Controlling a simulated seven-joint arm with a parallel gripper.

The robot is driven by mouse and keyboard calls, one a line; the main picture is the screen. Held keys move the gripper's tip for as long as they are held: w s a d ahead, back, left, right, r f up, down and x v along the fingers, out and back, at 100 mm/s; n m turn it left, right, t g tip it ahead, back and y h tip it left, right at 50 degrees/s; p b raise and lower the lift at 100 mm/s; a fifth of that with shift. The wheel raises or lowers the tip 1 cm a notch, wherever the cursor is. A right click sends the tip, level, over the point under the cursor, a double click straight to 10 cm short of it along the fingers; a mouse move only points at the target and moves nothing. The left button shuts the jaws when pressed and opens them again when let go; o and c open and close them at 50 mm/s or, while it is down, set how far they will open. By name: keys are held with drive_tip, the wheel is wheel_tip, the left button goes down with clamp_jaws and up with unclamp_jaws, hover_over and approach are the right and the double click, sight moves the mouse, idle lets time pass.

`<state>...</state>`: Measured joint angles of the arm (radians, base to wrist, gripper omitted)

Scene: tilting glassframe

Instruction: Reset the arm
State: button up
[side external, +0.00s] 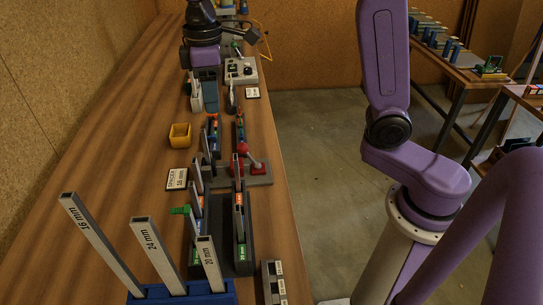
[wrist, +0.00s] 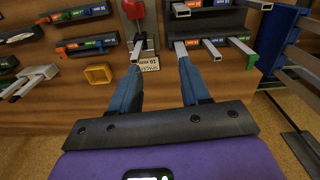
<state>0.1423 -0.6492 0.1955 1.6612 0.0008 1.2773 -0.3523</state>
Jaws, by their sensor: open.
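My gripper (wrist: 158,70) is open in the wrist view. Its two blue fingers stand apart over the wooden bench, and I see nothing held between them. A white spacer label card (wrist: 149,63) lies on the bench beyond the fingertips. In the side view my purple wrist (side external: 201,55) hangs over the far part of the bench. The fingertips are hard to make out there against the dark parts below.
A yellow bin (side external: 180,135) sits on the bench. A red-knobbed lever (side external: 243,148) stands near the middle. Tall grey spacer bars (side external: 88,235) rise from a blue rack (side external: 210,297) at the near end. A cork wall (side external: 60,80) borders the left side.

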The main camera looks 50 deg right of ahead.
drive_tip(key=s+d+f+n, duration=0.1)
drive_tip(key=s+d+f, duration=0.1)
drive_tip(key=s, duration=0.7)
drive_tip(key=s+d+f+n, duration=0.1)
drive_tip(key=s+d+f, duration=0.2)
drive_tip(key=s, duration=0.6)
drive_tip(key=s+d+f, duration=0.3)
drive_tip(key=s+d, duration=0.1)
drive_tip(key=s, duration=0.5)
drive_tip(key=shift+s+d+n, duration=0.25)
drive_tip(key=shift+d+n, duration=0.15)
drive_tip(key=shift+c, duration=0.3)
